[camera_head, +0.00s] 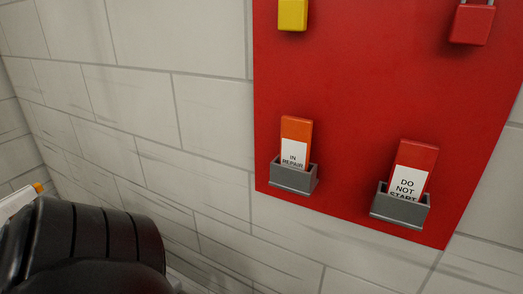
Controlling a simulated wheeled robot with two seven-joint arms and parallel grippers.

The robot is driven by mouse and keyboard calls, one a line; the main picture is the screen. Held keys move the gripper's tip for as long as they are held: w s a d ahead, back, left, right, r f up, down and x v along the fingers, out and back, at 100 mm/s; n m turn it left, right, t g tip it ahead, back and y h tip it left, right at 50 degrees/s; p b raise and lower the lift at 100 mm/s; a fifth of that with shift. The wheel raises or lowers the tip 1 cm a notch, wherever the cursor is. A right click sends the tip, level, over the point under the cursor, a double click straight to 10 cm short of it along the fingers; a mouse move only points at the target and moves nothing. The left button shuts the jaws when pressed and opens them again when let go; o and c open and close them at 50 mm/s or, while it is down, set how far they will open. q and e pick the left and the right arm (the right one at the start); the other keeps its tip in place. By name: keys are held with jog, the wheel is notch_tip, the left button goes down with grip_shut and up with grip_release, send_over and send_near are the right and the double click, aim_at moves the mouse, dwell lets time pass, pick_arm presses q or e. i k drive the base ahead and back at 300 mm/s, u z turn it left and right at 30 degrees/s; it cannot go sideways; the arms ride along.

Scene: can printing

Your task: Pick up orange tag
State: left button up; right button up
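The orange tag (296,129) stands upright in a grey holder (293,182) on the lower left of a red wall board (350,90). Its white label reads "IN REPAIR", and its lower end is hidden inside the holder. A black rounded part at the lower left looks like part of my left arm, apart from the board in the picture. Neither gripper's fingers can be made out in this view.
A red "DO NOT START" tag (416,156) sits in a second grey holder (400,208) to the right. A yellow lock (292,14) and a red padlock (471,24) hang above. A white tiled wall (170,90) surrounds the board. A small white and orange object (18,199) shows at the left edge.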

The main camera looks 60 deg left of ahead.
aim_at(296, 134)
jog(key=u, duration=1)
jog(key=k, duration=0.5)
jog(key=u, duration=0.35)
jog(key=i, duration=0.5)
jog(key=u, duration=0.05)
